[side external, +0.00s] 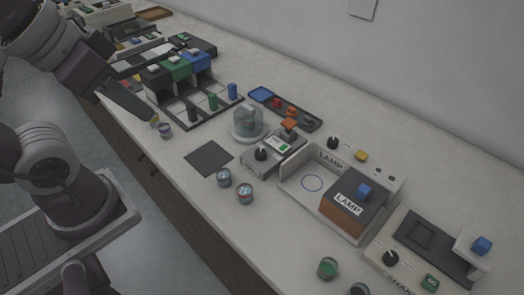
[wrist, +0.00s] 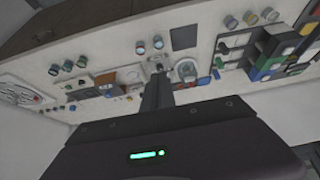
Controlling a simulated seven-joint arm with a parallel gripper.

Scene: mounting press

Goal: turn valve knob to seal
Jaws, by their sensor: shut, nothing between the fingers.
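A grey control box (side external: 274,155) stands mid-bench, with a black knob (side external: 261,153) with a pale pointer, a green display and an orange-topped part (side external: 289,125). I take this black knob as the valve knob, but its label is not readable. A clear cylinder (side external: 248,121) on a round white base stands beside the box. The box also shows in the wrist view (wrist: 158,64), just beyond my fingers. My gripper (side external: 155,120) is shut and empty, near the bench's front edge, left of the box and apart from the knob. The fingers show in the wrist view (wrist: 157,92).
A dark square mat (side external: 208,158) and small jars (side external: 245,193) lie in front. Colored bins (side external: 178,68) stand at the back left. A lamp box (side external: 352,204) and another knobbed unit (side external: 412,256) stand right.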

